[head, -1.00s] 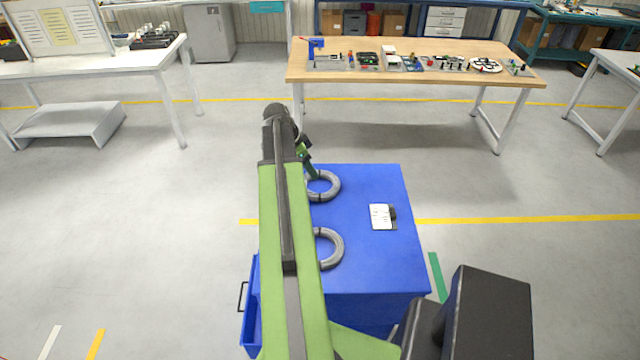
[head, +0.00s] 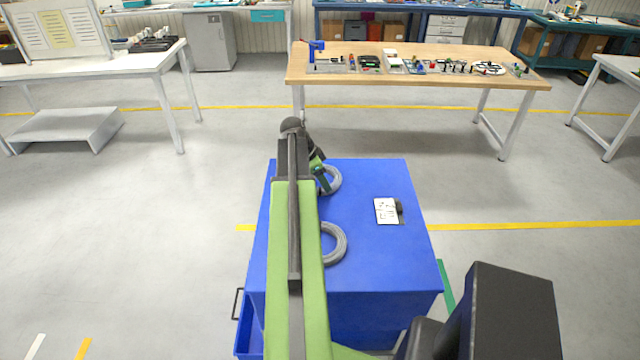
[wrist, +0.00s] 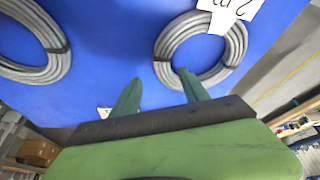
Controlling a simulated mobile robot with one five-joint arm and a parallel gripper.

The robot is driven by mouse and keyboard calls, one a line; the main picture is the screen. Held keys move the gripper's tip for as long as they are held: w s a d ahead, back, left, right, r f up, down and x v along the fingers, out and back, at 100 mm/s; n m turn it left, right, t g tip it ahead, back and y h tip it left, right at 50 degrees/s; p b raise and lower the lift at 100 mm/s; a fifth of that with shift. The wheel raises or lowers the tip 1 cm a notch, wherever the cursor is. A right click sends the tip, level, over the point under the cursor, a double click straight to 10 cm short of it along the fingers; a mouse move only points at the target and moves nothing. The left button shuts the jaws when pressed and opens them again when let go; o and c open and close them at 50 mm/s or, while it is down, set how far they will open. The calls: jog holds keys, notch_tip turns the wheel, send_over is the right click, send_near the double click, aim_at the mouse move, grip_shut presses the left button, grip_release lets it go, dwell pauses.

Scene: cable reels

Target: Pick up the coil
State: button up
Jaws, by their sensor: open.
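Two grey coils lie flat on a blue cabinet top. The far coil (head: 334,180) is partly hidden behind my gripper (head: 322,182), and the near coil (head: 339,244) is partly hidden by my arm. In the wrist view, one coil (wrist: 163,47) lies just beyond the right fingertip, and another coil (wrist: 58,66) is cut off at the left. My gripper also shows in the wrist view (wrist: 158,80). I cannot tell whether the right finger touches the coil.
The blue cabinet (head: 365,270) has a white card (head: 386,211) with a dark object beside it. Beyond is open floor, then a wooden table (head: 430,72) with small parts.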

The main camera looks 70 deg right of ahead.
jog(key=b+x, duration=0.2)
jog(key=x, duration=0.1)
jog(key=b+x, duration=0.1)
jog(key=x, duration=0.1)
jog(key=shift+w+b, duration=0.35)
jog(key=shift+w, duration=0.05)
jog(key=shift+r, duration=0.15)
grip_shut()
dwell(0.7)
